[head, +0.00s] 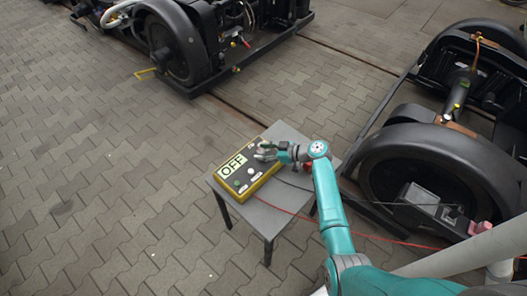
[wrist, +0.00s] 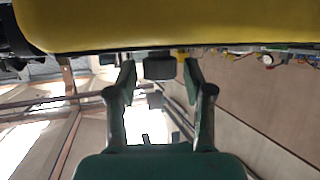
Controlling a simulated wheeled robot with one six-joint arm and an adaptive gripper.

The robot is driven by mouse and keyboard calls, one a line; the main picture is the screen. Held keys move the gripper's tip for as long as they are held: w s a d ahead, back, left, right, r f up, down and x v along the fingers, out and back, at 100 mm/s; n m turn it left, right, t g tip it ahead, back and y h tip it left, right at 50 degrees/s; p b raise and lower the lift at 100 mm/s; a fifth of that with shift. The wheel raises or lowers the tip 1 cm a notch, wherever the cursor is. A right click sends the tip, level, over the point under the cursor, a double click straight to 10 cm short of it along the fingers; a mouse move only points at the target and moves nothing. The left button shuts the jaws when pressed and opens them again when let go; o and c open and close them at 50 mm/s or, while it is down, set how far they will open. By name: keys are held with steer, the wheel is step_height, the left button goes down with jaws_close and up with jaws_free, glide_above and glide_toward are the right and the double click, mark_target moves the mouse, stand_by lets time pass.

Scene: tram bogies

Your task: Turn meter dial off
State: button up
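The meter (head: 248,170) is a yellow-edged box with a dark face, lying on a small grey table (head: 262,217). Its display (head: 232,165) reads OFF. My gripper (head: 264,152) is over the upper right part of the meter's face and hides the dial there in the head view. In the wrist view, the meter's yellow side (wrist: 160,25) fills the top. A dark dial (wrist: 158,67) sits between the two spread fingers of my gripper (wrist: 158,72), with a gap on each side. The gripper is open and holds nothing.
A red cable (head: 290,212) and a dark cable run from the meter across the table to the right. A bogie with a large dark wheel (head: 430,165) stands close on the right. Another bogie (head: 185,45) is at the back. Paving on the left is clear.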

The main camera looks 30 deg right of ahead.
stand_by(0.3)
steer(key=v, duration=1.2)
stand_by(0.3)
